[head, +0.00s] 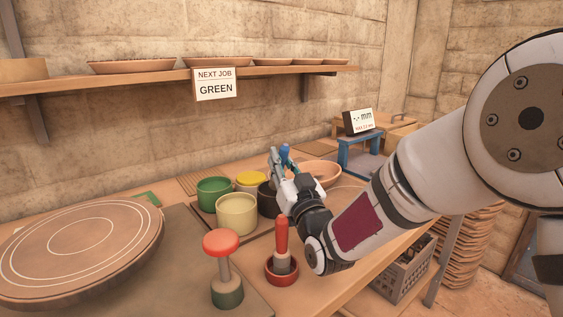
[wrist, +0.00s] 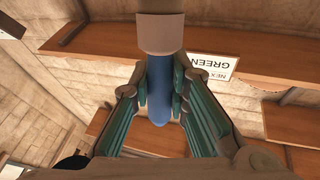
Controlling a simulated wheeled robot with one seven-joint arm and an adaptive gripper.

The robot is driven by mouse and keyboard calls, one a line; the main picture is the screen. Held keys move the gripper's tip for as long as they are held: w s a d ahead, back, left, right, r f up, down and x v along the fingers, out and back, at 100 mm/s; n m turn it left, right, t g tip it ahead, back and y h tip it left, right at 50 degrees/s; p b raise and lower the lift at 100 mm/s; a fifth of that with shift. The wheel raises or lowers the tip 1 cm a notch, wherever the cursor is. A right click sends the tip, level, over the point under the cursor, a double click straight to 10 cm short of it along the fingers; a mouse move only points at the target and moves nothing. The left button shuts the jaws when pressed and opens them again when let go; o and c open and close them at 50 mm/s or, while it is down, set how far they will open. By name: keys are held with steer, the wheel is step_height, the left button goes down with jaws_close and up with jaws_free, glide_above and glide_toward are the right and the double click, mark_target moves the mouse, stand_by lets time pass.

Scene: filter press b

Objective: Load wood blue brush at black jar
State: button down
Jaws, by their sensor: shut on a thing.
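The blue brush (head: 285,152) is gripped in my gripper (head: 284,170), its blue end sticking up above the fingers in the head view. In the wrist view, the fingers (wrist: 158,90) close on both sides of the blue handle (wrist: 158,112), and a pale grey-beige section (wrist: 160,30) extends beyond it. The black jar (head: 267,203) stands on the workbench, just beside and below my gripper and partly hidden by it. The brush's lower end is hidden in the head view, so I cannot tell whether it is inside the jar.
A green jar (head: 213,193), yellow jar (head: 250,180) and cream jar (head: 237,214) stand close by. A red-handled brush (head: 282,240) stands in a red holder in front. A red-topped tool (head: 222,265) and round wheel disc (head: 80,250) are left. A shelf (head: 140,80) runs behind.

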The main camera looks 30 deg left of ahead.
steer(key=shift+f+b, duration=0.55)
steer(key=shift+f, duration=0.05)
stand_by(1.0)
steer(key=shift+r, duration=0.1)
steer(key=shift+r+p, duration=0.85)
steer(key=shift+r, duration=2.65)
